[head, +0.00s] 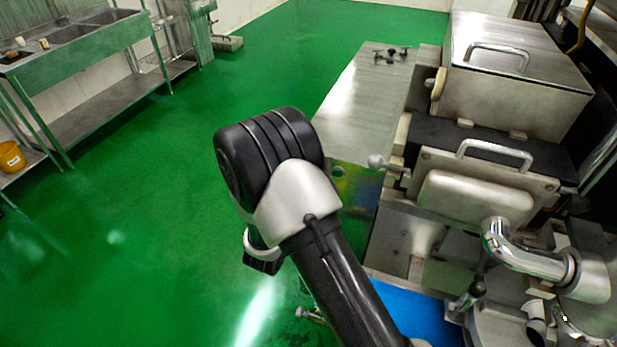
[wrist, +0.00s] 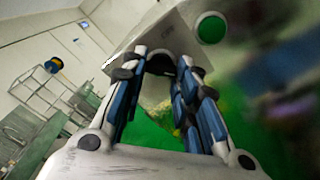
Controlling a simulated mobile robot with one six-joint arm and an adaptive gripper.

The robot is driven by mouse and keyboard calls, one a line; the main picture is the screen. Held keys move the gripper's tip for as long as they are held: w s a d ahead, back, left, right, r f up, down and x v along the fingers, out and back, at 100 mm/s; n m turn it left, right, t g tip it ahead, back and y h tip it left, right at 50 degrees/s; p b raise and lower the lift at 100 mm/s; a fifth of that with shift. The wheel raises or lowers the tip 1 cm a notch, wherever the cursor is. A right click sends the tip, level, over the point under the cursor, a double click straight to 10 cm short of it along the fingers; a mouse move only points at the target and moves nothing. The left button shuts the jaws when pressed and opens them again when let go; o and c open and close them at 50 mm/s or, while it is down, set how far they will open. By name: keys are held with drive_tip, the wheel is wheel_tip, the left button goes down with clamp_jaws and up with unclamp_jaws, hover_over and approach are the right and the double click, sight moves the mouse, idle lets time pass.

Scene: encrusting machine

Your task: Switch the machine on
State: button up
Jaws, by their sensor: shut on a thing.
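The encrusting machine (head: 480,190) is a steel machine at the right of the head view, with handled covers and a chrome pipe. In the wrist view a pale grey panel or box (wrist: 165,32) with a small dark label lies just beyond my fingertips. A round green button-like disc (wrist: 211,28) sits at its right, clear of the fingers. My gripper (wrist: 160,68) has its tips at the lower edge of the panel, around a dark rounded part that I cannot identify clearly. It is shut on that part. In the head view my gripper is hidden behind my arm.
A steel flat-topped section (head: 365,95) of the machine lies beyond my arm. A sink bench (head: 75,45) and an orange bucket (head: 11,157) stand at the left. The green floor between is open. The right of the wrist view is blurred.

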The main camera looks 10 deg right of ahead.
idle(0.3)
drive_tip(key=o, duration=1.1)
drive_tip(key=shift+c, duration=0.2)
drive_tip(key=v, duration=1.2)
drive_tip(key=shift+d, duration=0.1)
